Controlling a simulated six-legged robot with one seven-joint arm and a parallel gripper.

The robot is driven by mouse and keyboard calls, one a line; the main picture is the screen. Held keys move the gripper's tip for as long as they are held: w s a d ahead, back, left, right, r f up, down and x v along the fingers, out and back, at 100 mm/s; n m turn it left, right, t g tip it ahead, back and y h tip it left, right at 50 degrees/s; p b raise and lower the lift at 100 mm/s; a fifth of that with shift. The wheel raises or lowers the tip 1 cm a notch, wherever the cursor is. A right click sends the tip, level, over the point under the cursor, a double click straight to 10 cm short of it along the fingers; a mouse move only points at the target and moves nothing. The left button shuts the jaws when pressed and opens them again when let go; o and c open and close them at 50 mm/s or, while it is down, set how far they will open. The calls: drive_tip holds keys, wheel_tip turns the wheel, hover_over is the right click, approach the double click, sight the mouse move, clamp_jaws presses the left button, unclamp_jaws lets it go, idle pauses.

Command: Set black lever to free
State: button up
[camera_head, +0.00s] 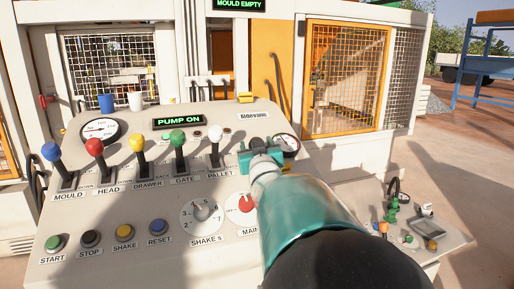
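My gripper (262,158) is teal and sits over the right part of the console, just right of the white-knobbed PALLET lever (214,134). A small dark shape (258,142) shows at its far side; I cannot tell whether it is a black lever's knob or part of the gripper. My arm hides the console below it, and the finger opening does not show clearly. No black-knobbed lever or "free" label is plainly visible. The other levers have blue (50,152), red (94,146), yellow (136,142) and green (178,137) knobs.
The console (110,215) carries buttons, a SHAKE dial (201,214) and a red MAIN switch (240,204). A display (178,122) reads PUMP ON; a sign (240,4) reads MOULD EMPTY. Blue (105,102) and white (136,101) cups stand behind. Small fittings (392,212) lie lower right.

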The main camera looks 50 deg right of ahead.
drive_tip(key=v, duration=1.4)
idle(0.4)
